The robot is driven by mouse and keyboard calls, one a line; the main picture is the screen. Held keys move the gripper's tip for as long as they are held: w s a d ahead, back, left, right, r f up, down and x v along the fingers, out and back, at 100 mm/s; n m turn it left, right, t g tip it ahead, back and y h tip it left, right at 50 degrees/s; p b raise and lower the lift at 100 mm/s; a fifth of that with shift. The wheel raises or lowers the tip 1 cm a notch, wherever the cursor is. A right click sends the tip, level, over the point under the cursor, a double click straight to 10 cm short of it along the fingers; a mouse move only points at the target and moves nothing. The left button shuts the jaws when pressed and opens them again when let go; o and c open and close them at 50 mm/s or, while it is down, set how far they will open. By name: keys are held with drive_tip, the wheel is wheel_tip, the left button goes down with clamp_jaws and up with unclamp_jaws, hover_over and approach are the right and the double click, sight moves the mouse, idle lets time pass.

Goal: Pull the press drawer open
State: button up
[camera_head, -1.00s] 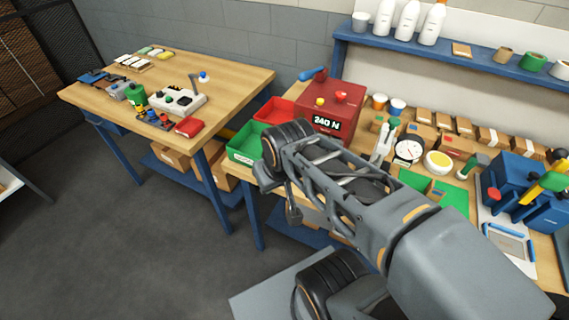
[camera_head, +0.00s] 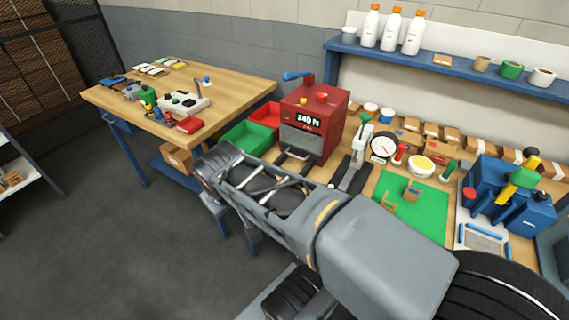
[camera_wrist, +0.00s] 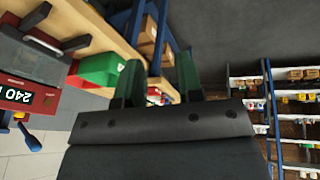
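The red press (camera_head: 317,105) with the "240 N" display stands on the right-hand bench. In the wrist view the press (camera_wrist: 18,95) appears turned at the left edge, with the grey front (camera_wrist: 32,62) and the handle (camera_wrist: 62,42) sticking out. My gripper (camera_wrist: 158,80) has two dark green fingers held apart, with nothing between them. It is apart from the handle. In the head view my arm hides the fingers.
A green bin (camera_head: 247,138) and a red bin (camera_head: 264,117) stand left of the press. A lever tool (camera_head: 354,165) and a gauge (camera_head: 383,147) stand to its right. A green mat (camera_head: 412,205) and a blue machine (camera_head: 505,190) are farther right. Floor on the left is clear.

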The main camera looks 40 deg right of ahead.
drive_tip(key=w+d+f+h+b, duration=0.2)
drive_tip(key=d+f+h+b, duration=0.4)
drive_tip(key=d+f+b, duration=0.35)
drive_tip(key=n+h+b, duration=0.2)
drive_tip(key=h+b, duration=0.5)
drive_tip(key=b, duration=0.4)
approach(295, 156)
drive_tip(key=b+x, duration=0.1)
drive_tip(key=x, duration=0.9)
drive_tip(key=shift+d+f, duration=0.15)
drive_tip(key=shift+f, duration=0.05)
drive_tip(key=shift+c, duration=0.2)
clamp_jaws()
